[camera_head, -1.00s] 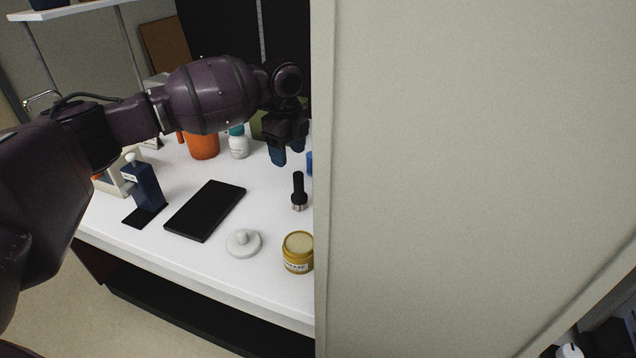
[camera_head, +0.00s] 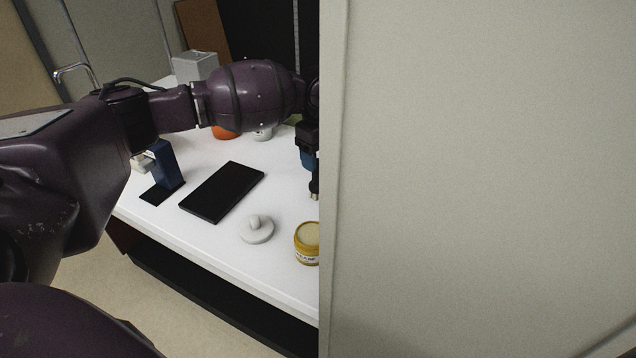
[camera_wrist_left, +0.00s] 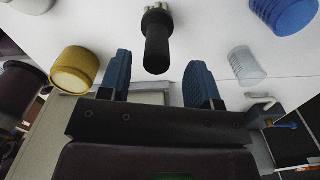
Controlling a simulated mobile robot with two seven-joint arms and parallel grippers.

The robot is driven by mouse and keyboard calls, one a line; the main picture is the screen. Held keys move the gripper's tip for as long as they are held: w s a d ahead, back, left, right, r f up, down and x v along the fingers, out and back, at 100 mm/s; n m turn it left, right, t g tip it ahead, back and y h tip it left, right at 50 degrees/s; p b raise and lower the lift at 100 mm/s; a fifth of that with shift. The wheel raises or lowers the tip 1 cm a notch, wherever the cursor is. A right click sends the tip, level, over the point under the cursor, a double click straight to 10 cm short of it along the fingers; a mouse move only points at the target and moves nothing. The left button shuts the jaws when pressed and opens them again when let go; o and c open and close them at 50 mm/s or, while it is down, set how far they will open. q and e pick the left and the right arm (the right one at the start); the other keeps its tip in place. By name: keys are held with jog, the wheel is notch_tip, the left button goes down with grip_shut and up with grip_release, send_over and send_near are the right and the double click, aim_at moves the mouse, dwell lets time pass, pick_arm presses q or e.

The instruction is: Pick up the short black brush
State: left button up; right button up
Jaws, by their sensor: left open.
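The short black brush (camera_wrist_left: 157,48) stands on the white counter (camera_wrist_left: 210,30); in the left wrist view its black handle points toward my gripper and its pale bristle end is farther off. In the head view only a sliver of the brush (camera_head: 315,190) shows, beside the wall panel's edge and below my gripper. My left gripper (camera_wrist_left: 160,62) is open, its two blue fingers apart on either side of the handle's end in the picture. No contact is visible. In the head view the gripper (camera_head: 308,158) is partly cut off by the panel. My right gripper is not seen.
A large pale panel (camera_head: 480,180) blocks the right half of the head view. A yellow jar (camera_wrist_left: 76,70), clear cup (camera_wrist_left: 246,65) and blue container (camera_wrist_left: 287,12) stand around the brush.

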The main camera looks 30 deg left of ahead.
pick_arm(q)
jog(key=f, duration=0.4)
jog(key=shift+s+a+b, duration=0.1)
jog(key=shift+s+b, duration=0.1)
jog(key=shift+b, duration=0.15)
jog(key=shift+f, duration=0.3)
jog(key=shift+r, duration=0.1)
jog(key=shift+c, duration=0.3)
jog(key=c, duration=0.9)
jog(key=shift+c, duration=0.2)
jog(key=shift+r, duration=0.35)
notch_tip(320, 180, up, 11)
jog(key=shift+r+p, duration=0.15)
jog(key=shift+p, duration=1)
notch_tip(320, 180, up, 8)
jog(key=p, duration=0.1)
send_over(318, 170)
jog(key=w, duration=0.1)
jog(key=shift+a, duration=0.4)
